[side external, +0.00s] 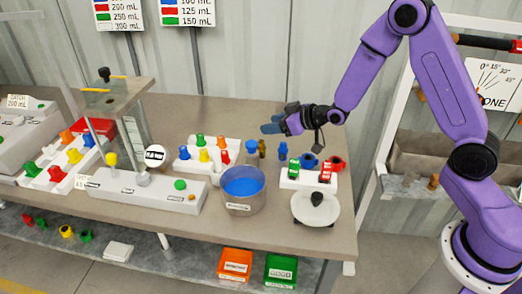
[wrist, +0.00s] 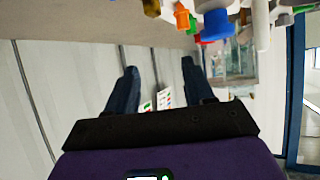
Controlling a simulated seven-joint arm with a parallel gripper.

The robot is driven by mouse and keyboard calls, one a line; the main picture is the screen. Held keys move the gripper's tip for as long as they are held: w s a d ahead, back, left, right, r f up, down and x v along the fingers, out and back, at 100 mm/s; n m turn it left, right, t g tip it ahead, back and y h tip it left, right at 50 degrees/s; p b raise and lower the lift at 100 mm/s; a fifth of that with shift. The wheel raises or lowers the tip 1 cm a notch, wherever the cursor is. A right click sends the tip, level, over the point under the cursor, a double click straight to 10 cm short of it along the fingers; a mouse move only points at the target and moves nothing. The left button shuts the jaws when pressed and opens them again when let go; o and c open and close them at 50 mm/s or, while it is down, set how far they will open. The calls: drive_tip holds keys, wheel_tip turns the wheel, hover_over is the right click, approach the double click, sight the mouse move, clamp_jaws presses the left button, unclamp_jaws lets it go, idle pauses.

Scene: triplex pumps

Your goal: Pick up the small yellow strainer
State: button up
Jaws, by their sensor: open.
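Several small yellow pieces show in the side view, and I cannot tell for sure which is the small strainer. One yellow piece (side external: 204,155) stands in the white tray with blue, green and red pieces, left of the blue-filled bucket. Another yellow piece (side external: 74,156) is in the far left tray. A yellow funnel-like piece (side external: 111,160) sits on the white pump base. My gripper (side external: 270,126) is open, held above the back of the table and pointing left, apart from all pieces. Its two fingers (wrist: 160,82) have nothing between them in the wrist view.
The bucket of blue liquid (side external: 243,187) stands mid-table. A white rack (side external: 308,177) with red and green pieces and a round white scale (side external: 315,208) are to the right. A pump stand with a clear box (side external: 118,95) rises at left.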

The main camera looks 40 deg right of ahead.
sight(261, 148)
wheel_tip(261, 148, down, 6)
drive_tip(key=shift+f, duration=0.1)
drive_tip(key=shift+x, duration=0.9)
drive_tip(key=shift+w+a+f, duration=0.2)
drive_tip(key=shift+w+f, duration=0.05)
drive_tip(key=shift+w, duration=0.2)
clamp_jaws()
